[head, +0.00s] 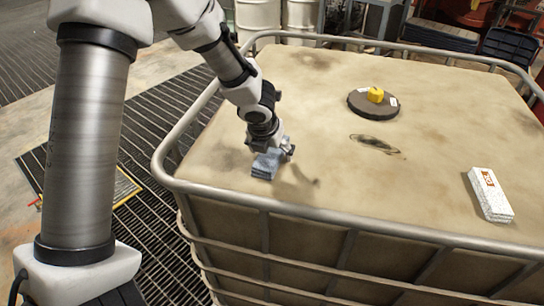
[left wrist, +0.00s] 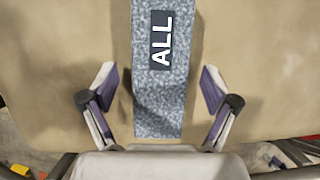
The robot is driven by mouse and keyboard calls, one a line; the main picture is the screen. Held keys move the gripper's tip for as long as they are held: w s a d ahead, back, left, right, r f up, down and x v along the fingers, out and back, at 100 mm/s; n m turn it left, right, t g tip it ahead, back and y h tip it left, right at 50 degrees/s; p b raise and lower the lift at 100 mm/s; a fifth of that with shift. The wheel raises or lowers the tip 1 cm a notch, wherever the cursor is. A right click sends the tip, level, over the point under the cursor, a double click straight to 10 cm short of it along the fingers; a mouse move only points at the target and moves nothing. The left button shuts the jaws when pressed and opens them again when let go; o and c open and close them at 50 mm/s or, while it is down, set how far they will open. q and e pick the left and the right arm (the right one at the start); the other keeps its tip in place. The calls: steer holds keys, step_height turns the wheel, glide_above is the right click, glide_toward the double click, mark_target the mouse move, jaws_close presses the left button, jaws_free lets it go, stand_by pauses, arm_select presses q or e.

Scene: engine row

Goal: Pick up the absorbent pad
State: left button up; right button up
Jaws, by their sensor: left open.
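A grey-blue speckled pad (head: 266,164) lies on the tan tank top near its front left corner. In the left wrist view the grey pad (left wrist: 158,100) runs up the middle, with a dark label reading "ALL". My left gripper (head: 277,150) is right over it, open, with one finger on each side and a visible gap to each edge. Whether the fingers reach down to the tank top is unclear. A second, white speckled pad or stack (head: 490,195) with an orange label lies at the right of the tank top. My right gripper is not in view.
A metal tube rail (head: 330,222) runs around the tan tank top (head: 340,185). A dark round lid (head: 368,111) with a yellow piece (head: 376,94) stands toward the back. A dark stain lies near the middle. The surface between the pads is otherwise clear.

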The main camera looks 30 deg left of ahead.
arm_select(q)
steer(key=shift+w+a+f, duration=0.1)
steer(key=shift+w, duration=0.1)
steer(key=shift+s, duration=0.1)
steer(key=shift+s+d+r, duration=0.2)
steer(key=shift+s+r, duration=0.15)
steer(key=shift+s, duration=0.1)
steer(key=c, duration=1.1)
steer(key=shift+w, duration=0.1)
steer(key=shift+c, duration=0.2)
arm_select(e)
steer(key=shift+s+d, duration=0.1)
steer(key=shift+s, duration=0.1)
arm_select(q)
steer(key=shift+f, duration=0.1)
